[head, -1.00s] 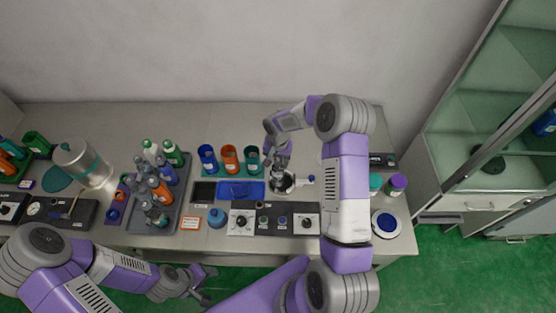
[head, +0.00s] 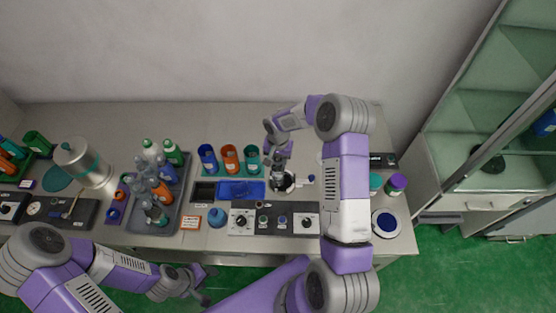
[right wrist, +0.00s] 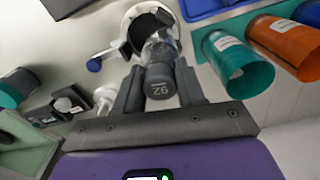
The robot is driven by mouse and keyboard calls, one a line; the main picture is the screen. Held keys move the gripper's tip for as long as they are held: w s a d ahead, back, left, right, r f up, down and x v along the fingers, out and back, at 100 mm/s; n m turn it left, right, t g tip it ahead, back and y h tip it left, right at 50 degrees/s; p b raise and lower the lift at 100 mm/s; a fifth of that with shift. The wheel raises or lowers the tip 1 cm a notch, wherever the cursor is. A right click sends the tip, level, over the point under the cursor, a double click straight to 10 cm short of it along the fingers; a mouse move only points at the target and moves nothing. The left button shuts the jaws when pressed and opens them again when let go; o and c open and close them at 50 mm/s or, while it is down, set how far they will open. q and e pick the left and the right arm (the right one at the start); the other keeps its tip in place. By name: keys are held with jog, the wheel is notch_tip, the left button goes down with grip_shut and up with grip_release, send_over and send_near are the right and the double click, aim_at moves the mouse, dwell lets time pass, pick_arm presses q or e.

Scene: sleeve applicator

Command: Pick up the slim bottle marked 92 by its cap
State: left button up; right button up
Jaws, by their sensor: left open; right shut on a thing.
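The slim bottle marked 92 (right wrist: 160,85) shows in the right wrist view, with a dark grey cap bearing the number and a clear body beyond it. The body stands in the opening of a white, dark-lined round holder (right wrist: 135,20). My right gripper (right wrist: 158,92) is shut on the cap, one finger on each side. In the head view my right gripper (head: 279,172) is over the holder and largely hides the bottle. My left gripper (head: 207,284) is open and empty in front of the table's front edge.
A grey tray (head: 186,212) with several bottles stands at left. Blue, orange and teal cups (head: 230,158) stand behind a blue tray (head: 240,199). A control panel (head: 270,226) lies in front of the holder. A purple-capped jar (head: 396,183) stands at right.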

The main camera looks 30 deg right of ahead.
jog(key=shift+r+p, duration=1.9)
jog(key=shift+r, duration=1.9)
jog(key=shift+f, duration=0.1)
